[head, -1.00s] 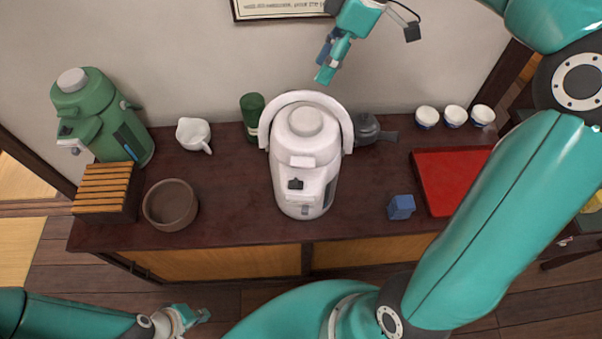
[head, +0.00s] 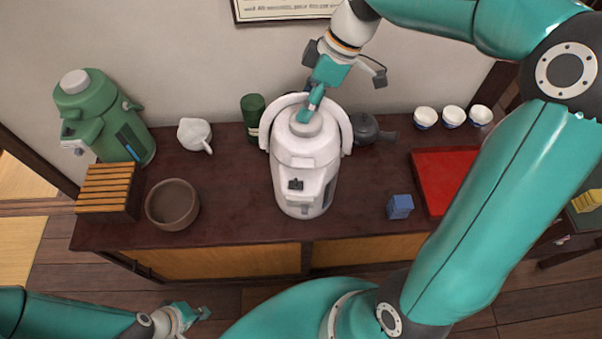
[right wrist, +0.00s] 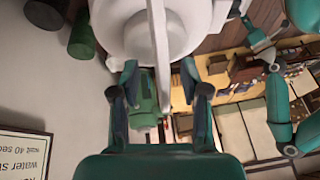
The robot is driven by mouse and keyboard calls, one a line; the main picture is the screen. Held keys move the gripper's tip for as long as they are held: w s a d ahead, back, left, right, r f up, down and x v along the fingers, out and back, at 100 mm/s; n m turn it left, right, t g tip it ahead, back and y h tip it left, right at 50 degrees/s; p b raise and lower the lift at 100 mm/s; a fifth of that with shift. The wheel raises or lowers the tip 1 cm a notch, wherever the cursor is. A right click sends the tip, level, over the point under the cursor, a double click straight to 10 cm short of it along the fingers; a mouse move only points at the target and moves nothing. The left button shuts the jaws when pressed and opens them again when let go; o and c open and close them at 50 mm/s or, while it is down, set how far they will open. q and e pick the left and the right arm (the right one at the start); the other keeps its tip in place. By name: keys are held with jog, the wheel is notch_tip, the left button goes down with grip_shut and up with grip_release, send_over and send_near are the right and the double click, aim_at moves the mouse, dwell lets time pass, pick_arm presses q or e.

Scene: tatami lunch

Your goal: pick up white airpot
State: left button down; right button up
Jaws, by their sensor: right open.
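The white airpot (head: 306,168) stands upright on the dark cabinet, its arched carrying handle (head: 345,128) raised around its lid. My right gripper (head: 308,112) is over the airpot's top at the handle's arch. In the right wrist view my right gripper (right wrist: 160,72) is open, with the white handle (right wrist: 158,40) running between its two fingers; I cannot tell whether they touch it. The airpot's white body (right wrist: 120,30) fills the top there. My left gripper (head: 190,316) is low at the bottom left, away from the airpot; its jaws are too small to judge.
The dark cabinet top (head: 240,215) also holds a green airpot (head: 100,115), wooden rack (head: 107,190), brown bowl (head: 172,205), white pourer (head: 194,134), green canister (head: 252,112), grey teapot (head: 366,130), blue cube (head: 400,207), red tray (head: 440,180) and several cups (head: 453,116).

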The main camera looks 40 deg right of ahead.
grip_shut()
jog(key=shift+w+r, duration=0.15)
jog(key=shift+r, duration=0.1)
